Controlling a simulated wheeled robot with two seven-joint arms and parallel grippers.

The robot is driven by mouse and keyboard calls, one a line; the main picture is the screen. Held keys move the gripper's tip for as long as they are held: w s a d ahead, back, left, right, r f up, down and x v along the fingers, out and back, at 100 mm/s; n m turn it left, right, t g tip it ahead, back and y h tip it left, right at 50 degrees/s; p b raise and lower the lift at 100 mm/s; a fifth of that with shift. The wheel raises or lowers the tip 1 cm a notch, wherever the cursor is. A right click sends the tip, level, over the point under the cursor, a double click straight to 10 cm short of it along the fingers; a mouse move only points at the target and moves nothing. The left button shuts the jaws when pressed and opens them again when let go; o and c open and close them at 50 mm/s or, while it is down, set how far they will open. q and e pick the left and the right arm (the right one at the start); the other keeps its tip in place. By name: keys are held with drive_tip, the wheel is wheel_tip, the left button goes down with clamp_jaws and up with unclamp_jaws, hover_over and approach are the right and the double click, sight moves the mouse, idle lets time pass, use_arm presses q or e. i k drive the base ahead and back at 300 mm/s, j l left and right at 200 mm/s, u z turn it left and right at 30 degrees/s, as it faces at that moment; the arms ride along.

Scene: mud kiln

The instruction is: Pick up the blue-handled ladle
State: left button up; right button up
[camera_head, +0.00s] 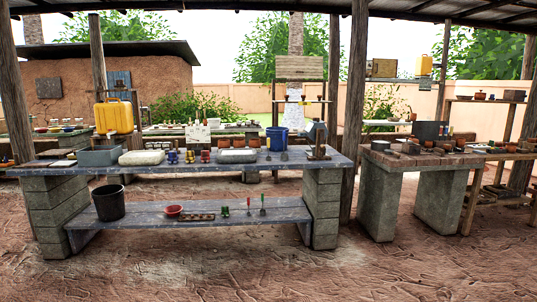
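The grey work table (190,169) stands ahead of me on block legs, with a lower shelf (150,222). Two small dark utensils lie near its right part, a left one (268,156) and a right one (285,156), in front of a blue bucket (277,138). They look like spoons or ladles, but they are too small to tell which has a blue handle. Neither of my grippers is in view.
A black bucket (109,203) and red bowl (173,211) are on the shelf. A post (351,120) stands right of the table. The muddy ground in front is clear.

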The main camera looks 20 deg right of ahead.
sight(284, 157)
drive_tip(key=z, duration=3)
drive_tip(key=u, duration=2.4)
drive_tip(key=i+l, duration=0.85)
drive_tip(key=i+l+z, duration=0.1)
drive_tip(key=i+l, duration=0.7)
drive_tip(key=i, duration=0.1)
